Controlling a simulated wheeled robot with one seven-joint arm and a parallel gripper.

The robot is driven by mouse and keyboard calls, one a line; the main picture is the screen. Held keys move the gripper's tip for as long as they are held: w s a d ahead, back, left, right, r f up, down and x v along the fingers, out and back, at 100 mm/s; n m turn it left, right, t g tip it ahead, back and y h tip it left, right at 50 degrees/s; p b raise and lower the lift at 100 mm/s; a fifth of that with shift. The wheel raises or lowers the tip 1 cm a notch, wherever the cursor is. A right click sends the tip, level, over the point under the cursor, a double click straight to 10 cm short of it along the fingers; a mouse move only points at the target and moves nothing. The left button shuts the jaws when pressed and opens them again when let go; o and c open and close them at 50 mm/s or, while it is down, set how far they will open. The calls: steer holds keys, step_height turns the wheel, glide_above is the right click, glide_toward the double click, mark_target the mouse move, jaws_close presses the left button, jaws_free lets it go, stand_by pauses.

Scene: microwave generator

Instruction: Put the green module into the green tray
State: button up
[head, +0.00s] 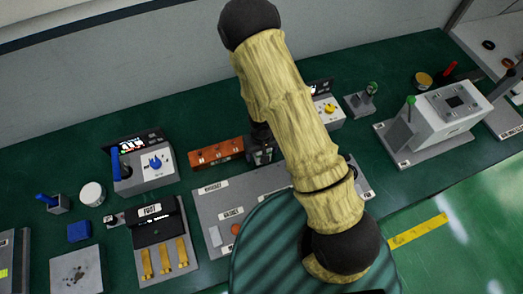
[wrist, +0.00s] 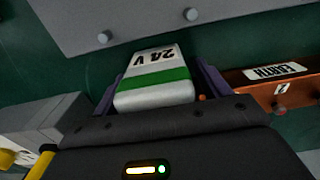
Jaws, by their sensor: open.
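In the wrist view, a white block with a green band and "24 V" lettering (wrist: 155,82) appears to be the green module. My gripper (wrist: 160,72) is open, with its purple fingers on either side of this block. I cannot tell whether either finger touches it. In the head view my arm covers most of the gripper area, and the block cannot be made out there. No green tray can be clearly picked out in either view.
An orange strip labelled "EARTH" (wrist: 275,88) lies close on the right in the wrist view, and shows in the head view (head: 216,152). A grey panel (wrist: 170,18) is just beyond the block. A meter box (head: 143,172) and a fuse box (head: 162,240) stand left on the green bench (head: 60,150).

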steer(key=c, duration=1.3)
steer(key=shift+r, duration=0.1)
step_height(320, 180, up, 9)
steer(key=p, duration=0.3)
steer(key=shift+w, duration=0.1)
steer(key=shift+r, duration=0.45)
